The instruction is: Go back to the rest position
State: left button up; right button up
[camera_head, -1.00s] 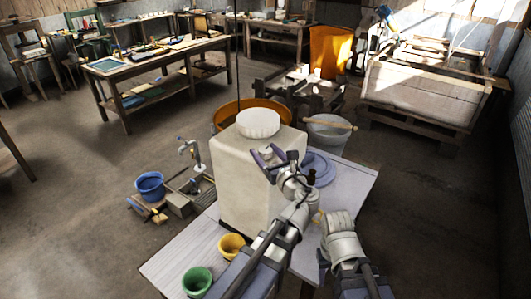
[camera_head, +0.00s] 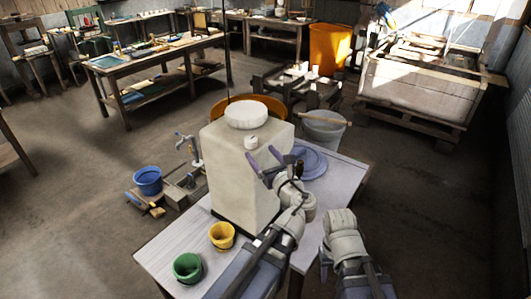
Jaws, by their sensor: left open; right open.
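My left gripper (camera_head: 266,160) is open and empty, its two purple-grey fingers spread in front of the right side of the tall pale block (camera_head: 240,180). A small white cylinder (camera_head: 250,142) stands on the block's top near its front right, apart from the fingers. A round white lid-like disc (camera_head: 246,114) lies further back on the block. My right arm shows at the lower right with a rounded grey joint, but its gripper is not visible. The block stands on a pale table (camera_head: 165,250).
A yellow pot (camera_head: 222,235) and a green pot (camera_head: 187,267) stand at the table's front left. Blue plates (camera_head: 311,160) lie behind my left arm. A blue bucket (camera_head: 148,181) is on the left. A grey bucket (camera_head: 323,130) stands behind. Open floor lies to the right.

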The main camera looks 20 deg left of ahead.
pick_arm(q)
jog(key=shift+a+f, duration=0.1)
jog(key=shift+a, duration=0.1)
jog(key=shift+d, duration=0.1)
jog(key=s+d+f+n+g+h, duration=0.2)
jog(key=s+f+n+g, duration=0.2)
jog(key=f+n, duration=0.35)
jog(key=s+d+f+n+g+h, duration=0.1)
jog(key=s+f+n+g+h, duration=0.3)
jog(key=f+n, duration=0.4)
jog(key=s+d+f+n+g+h+b, duration=0.1)
jog(key=s+d+f+n+g+h, duration=0.3)
jog(key=s+d+f+n, duration=0.3)
jog(key=s+d+n+g, duration=0.1)
jog(key=s+d, duration=0.3)
jog(key=shift+s+f+g+h, duration=0.15)
jog(key=shift+f+g+h, duration=0.15)
jog(key=shift+h, duration=0.1)
